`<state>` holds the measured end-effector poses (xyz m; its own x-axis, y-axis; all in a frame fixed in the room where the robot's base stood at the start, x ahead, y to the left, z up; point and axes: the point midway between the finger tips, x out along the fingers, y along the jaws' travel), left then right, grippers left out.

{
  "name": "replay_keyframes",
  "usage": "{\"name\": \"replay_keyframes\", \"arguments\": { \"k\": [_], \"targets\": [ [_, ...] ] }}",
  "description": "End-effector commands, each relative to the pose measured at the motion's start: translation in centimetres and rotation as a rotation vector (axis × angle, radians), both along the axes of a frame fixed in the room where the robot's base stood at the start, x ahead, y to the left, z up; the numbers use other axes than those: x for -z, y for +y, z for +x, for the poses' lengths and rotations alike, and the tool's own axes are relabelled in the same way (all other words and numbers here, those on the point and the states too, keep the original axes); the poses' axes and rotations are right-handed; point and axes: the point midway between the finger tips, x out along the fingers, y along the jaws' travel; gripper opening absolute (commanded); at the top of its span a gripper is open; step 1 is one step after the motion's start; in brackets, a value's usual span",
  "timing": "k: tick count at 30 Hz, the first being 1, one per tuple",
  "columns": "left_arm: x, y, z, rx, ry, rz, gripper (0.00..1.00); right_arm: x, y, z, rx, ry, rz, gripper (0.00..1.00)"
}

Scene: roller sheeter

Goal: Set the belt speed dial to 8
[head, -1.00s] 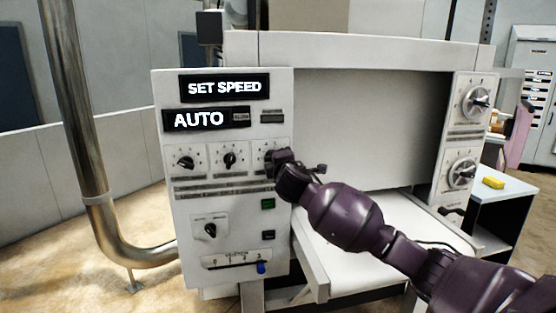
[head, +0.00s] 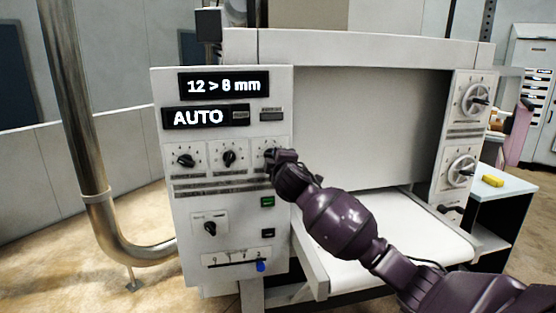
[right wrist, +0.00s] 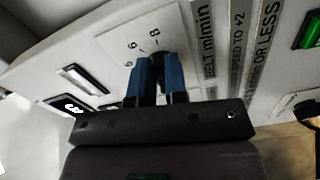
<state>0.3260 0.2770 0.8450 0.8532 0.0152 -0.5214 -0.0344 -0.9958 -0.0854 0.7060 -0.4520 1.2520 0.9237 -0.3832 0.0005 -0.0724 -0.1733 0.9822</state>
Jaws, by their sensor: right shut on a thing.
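The belt speed dial is the rightmost of three black knobs in the panel's upper row, and its plate (head: 270,147) is partly covered by my right gripper (head: 276,160). In the right wrist view its white plate (right wrist: 120,42) shows the numbers 6 and 8, beside a label reading "BELT m/min". The blue fingers of my right gripper (right wrist: 160,72) are closed around the black knob (right wrist: 160,60). Its pointer is hidden between the fingers, so the exact setting cannot be read. My left gripper is out of view.
The upper display (head: 224,85) reads "12 > 8 mm" and the lower one (head: 205,117) reads "AUTO". Two neighbouring knobs (head: 186,160) (head: 229,158), a lower knob (head: 210,228), a green button (head: 267,202) and a blue-tipped slider (head: 261,267) are close by.

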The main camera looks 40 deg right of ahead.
Motion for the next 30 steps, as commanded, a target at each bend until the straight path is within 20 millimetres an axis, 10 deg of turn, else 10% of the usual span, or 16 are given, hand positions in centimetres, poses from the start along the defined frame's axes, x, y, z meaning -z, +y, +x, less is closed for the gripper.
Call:
{"name": "replay_keyframes", "arguments": {
  "k": [3, 4, 9, 30],
  "targets": [
    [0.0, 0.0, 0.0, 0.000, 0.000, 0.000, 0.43, 0.2, 0.1, 0.0, -0.002, 0.001, 0.004, 0.00],
    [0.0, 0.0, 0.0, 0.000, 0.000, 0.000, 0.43, 0.2, 0.1, 0.0, -0.002, 0.001, 0.004, 0.17],
    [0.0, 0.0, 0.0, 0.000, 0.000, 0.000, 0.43, 0.1, 0.1, 0.0, 0.000, 0.001, 0.003, 0.39],
    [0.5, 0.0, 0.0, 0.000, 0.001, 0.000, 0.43, 0.2, 1.9, -4.6, -0.002, 0.001, 0.001, 0.39]
  ]
}}
